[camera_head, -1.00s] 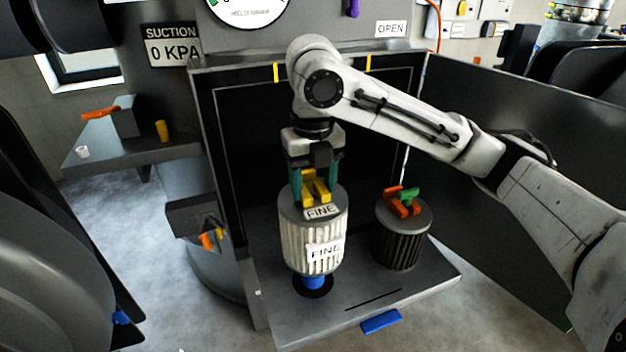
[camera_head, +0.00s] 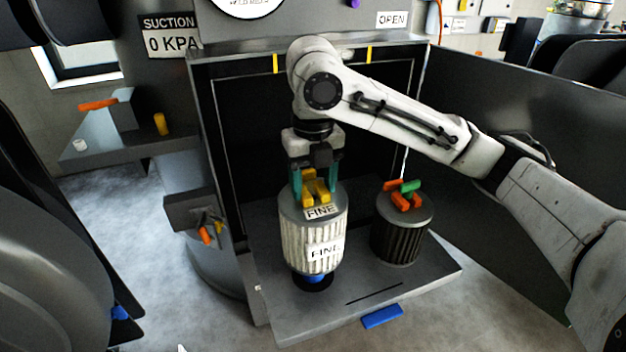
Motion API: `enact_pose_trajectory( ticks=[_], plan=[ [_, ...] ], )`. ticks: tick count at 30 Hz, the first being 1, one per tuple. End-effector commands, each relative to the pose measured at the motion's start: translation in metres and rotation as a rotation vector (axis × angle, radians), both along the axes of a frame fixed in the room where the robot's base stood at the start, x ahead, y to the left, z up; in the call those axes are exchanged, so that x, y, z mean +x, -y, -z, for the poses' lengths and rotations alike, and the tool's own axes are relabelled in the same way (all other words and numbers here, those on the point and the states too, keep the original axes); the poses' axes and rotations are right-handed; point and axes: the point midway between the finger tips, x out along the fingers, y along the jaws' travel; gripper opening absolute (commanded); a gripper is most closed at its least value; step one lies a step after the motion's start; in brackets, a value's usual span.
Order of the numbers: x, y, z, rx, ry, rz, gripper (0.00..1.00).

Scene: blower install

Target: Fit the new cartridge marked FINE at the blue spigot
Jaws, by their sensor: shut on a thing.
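The new cartridge (camera_head: 299,245) is a white pleated cylinder with a grey cap and FINE labels on its top and side. My gripper (camera_head: 316,188) is shut on the yellow handle on its cap. The cartridge is upright above the blue spigot (camera_head: 314,278), on the left of the grey drawer plate. Only a little of the spigot's blue shows below the cartridge's lower edge, with a black ring around its base. I cannot tell how far the spigot is inside the cartridge.
A dark pleated cartridge (camera_head: 402,238) with orange and green handle parts stands to the right on the drawer plate (camera_head: 350,315). A blue tab (camera_head: 382,317) is at the plate's front edge. The open door (camera_head: 500,190) stands at the right.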

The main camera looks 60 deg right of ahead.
Motion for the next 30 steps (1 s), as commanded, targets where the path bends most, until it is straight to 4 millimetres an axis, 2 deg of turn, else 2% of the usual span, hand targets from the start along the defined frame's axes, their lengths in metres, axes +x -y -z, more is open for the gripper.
enact_pose_trajectory(
  ticks=[30],
  plan=[
    [0.000,0.000,0.020,-0.002,0.002,0.001,0.00]
  ],
)
